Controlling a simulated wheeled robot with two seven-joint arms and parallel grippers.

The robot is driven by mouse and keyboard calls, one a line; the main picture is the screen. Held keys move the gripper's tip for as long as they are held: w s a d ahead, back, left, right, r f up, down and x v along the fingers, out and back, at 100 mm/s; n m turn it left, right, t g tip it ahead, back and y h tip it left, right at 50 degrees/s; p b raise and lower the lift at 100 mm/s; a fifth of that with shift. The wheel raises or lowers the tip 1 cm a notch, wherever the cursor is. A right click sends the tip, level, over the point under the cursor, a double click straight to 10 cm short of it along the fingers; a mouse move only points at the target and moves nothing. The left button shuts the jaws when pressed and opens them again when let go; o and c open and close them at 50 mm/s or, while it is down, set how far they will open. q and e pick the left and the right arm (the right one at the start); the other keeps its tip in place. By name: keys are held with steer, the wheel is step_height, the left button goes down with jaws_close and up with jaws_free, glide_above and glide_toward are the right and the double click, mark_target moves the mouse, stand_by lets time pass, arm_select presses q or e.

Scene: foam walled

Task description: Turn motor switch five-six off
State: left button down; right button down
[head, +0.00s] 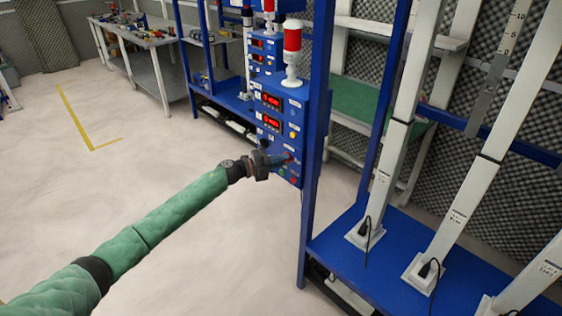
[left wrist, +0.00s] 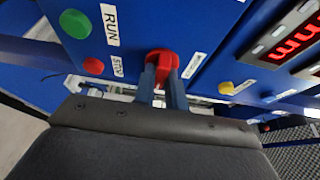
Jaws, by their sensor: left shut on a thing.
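A blue control panel (head: 291,104) stands in the middle of the head view, with red displays and small buttons. On its lower part is a red switch knob (left wrist: 161,62), seen close up in the left wrist view. My left gripper (head: 272,161) reaches the panel's lower part in the head view. In the left wrist view its two fingers (left wrist: 163,88) are closed around the red knob, one on each side. The knob's position marking is hard to read. My right gripper is not in view.
A green button (left wrist: 75,23) marked RUN and a red button (left wrist: 93,66) marked STOP sit left of the knob. A yellow button (left wrist: 226,88) is to the right. A blue rack post (head: 318,120) stands close beside the panel. The floor (head: 130,180) at left is clear.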

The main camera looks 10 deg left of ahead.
arm_select(q)
steer(key=shift+f, duration=0.15)
steer(key=c, duration=1.4)
jaws_free()
steer(key=shift+c, duration=0.2)
steer(key=shift+s, duration=0.1)
